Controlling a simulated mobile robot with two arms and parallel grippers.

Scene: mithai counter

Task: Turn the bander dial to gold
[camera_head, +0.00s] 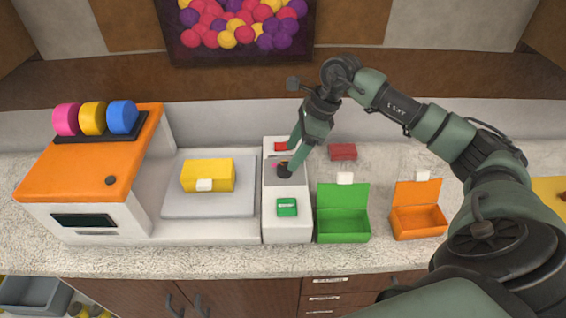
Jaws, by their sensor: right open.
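The bander (95,165) is a white machine with an orange top, at the left of the counter. Pink, yellow and blue rolls stand on its top. A white control panel (287,231) stands right of its grey platform. The panel has a grey plate with a dark round dial (284,174) and a pink mark beside it. My right gripper (286,167) points down at this dial, its jaws open and partly hiding it. I cannot tell whether the fingers touch the dial, nor read its setting. My left gripper is out of view.
A yellow box (208,175) sits on the grey platform (180,205). The panel has a red button (280,146) and a green button (287,207). Open green (343,226) and orange (418,222) boxes stand to the right. A small red box (342,152) lies behind them.

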